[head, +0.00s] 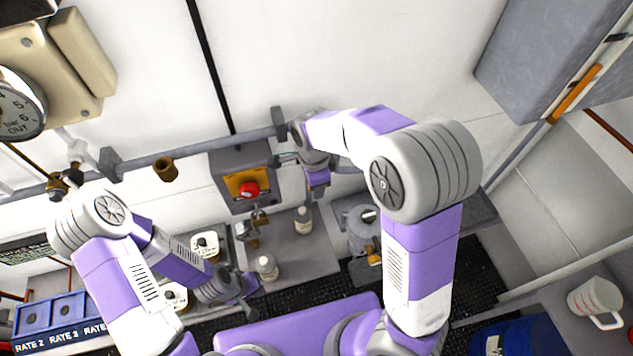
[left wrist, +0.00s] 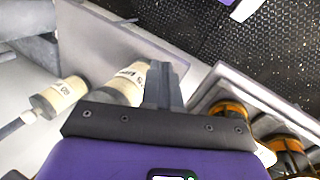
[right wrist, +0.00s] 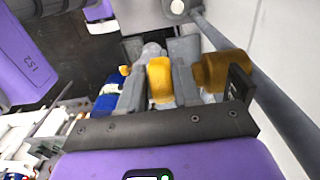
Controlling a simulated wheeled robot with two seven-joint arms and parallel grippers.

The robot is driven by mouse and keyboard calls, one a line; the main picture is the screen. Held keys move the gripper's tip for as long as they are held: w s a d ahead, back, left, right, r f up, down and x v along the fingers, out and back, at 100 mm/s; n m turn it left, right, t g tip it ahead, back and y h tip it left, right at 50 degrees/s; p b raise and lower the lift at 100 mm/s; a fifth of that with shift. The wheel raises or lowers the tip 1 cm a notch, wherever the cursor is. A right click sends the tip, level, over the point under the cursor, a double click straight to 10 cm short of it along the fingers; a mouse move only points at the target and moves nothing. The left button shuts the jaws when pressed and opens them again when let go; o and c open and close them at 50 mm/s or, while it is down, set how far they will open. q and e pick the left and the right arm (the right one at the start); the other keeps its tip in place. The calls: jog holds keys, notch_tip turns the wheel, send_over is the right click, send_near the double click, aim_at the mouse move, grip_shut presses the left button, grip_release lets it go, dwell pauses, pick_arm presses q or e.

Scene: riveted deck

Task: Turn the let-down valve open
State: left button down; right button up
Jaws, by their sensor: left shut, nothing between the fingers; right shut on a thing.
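My right gripper (right wrist: 160,85) is shut on a yellow handle (right wrist: 160,78), which I take to be the let-down valve's handle. In the head view my right gripper (head: 287,160) is up at the wall pipe, and the handle cannot be made out there. A brass fitting (right wrist: 226,70) sits beside the right finger in the right wrist view. My left gripper (head: 246,291) is low over the counter near a capped bottle (head: 267,267). Its fingers (left wrist: 164,85) are together and empty in the left wrist view.
A grey box with an orange plate and red button (head: 249,189) is on the wall left of my right gripper. A grey pipe (head: 190,154) runs along the wall. Another bottle (head: 303,222) and a metal pot (head: 360,228) stand below. A gauge (head: 15,106) is upper left.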

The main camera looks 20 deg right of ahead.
jog(key=shift+w+a+h, duration=0.1)
jog(key=shift+a+h, duration=0.05)
jog(key=shift+h, duration=0.95)
jog(key=shift+a+h, duration=0.1)
jog(key=shift+h, duration=1)
jog(key=o, duration=1)
jog(key=shift+c, duration=0.2)
jog(key=shift+f, duration=0.1)
jog(key=v, duration=0.7)
jog(key=shift+a+r+b, duration=0.25)
jog(key=shift+b, duration=0.15)
